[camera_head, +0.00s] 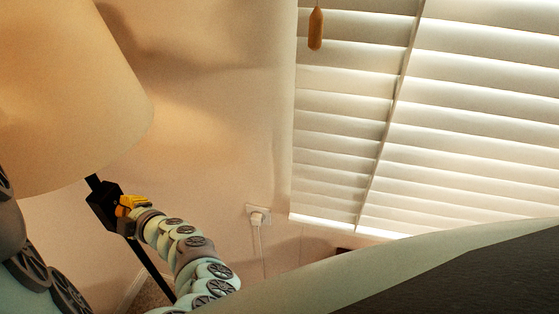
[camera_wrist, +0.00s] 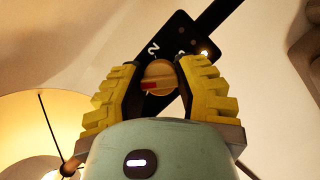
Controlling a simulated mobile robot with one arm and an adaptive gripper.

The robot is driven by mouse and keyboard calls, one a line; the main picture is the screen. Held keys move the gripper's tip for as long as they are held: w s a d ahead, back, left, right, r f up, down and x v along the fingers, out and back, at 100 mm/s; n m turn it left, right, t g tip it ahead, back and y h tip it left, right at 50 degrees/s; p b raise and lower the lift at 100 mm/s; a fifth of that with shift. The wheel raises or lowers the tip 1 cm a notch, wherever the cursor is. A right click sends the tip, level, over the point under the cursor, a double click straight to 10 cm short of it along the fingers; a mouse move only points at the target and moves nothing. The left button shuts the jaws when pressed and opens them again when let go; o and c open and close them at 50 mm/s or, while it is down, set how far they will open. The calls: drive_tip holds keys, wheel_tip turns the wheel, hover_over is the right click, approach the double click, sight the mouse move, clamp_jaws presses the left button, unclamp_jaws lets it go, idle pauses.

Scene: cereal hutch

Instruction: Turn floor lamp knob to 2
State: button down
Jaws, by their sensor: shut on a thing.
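The floor lamp has a large cream shade (camera_head: 70,95), a black control box (camera_head: 105,204) under it and a dark pole. In the wrist view the box is a black plate (camera_wrist: 178,32) with a white "2" and another white mark beside it that I cannot read. The round tan knob (camera_wrist: 160,76) has a red mark at its left side, pointing left and away from the "2". My gripper (camera_head: 130,205) is at the box. In the wrist view its yellow fingers (camera_wrist: 160,70) are shut on the knob from both sides.
A window with white blinds (camera_head: 340,120) fills the right, with a wooden pull (camera_head: 315,29) hanging before it. A wall outlet with a plug (camera_head: 258,215) is low on the wall. A large dark-topped surface (camera_head: 470,275) takes up the lower right.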

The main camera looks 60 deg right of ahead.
drive_tip(key=m+y+p, duration=0.1)
drive_tip(key=m+p, duration=0.1)
drive_tip(key=shift+r+g+p, duration=0.2)
drive_tip(key=shift+g+p, duration=0.1)
drive_tip(key=shift+g, duration=0.1)
drive_tip(key=shift+f+m+g+y+p, duration=0.15)
drive_tip(key=shift+m+g+y+p, duration=0.15)
drive_tip(key=shift+m+p, duration=0.35)
drive_tip(key=shift+m+y, duration=0.3)
drive_tip(key=shift+m, duration=0.35)
drive_tip(key=shift+f+m+g+y, duration=0.2)
drive_tip(key=shift+m+g+y, duration=0.15)
drive_tip(key=shift+m, duration=0.35)
drive_tip(key=shift+m+g+y+b, duration=0.25)
drive_tip(key=shift+m+y+b, duration=0.2)
drive_tip(key=shift+m, duration=0.05)
drive_tip(key=shift+m+y+b, duration=0.3)
drive_tip(key=shift+m+b, duration=0.1)
drive_tip(key=shift+b, duration=0.15)
drive_tip(key=shift+m+y+b, duration=0.4)
drive_tip(key=shift+m+b, duration=0.1)
drive_tip(key=shift+b, duration=0.15)
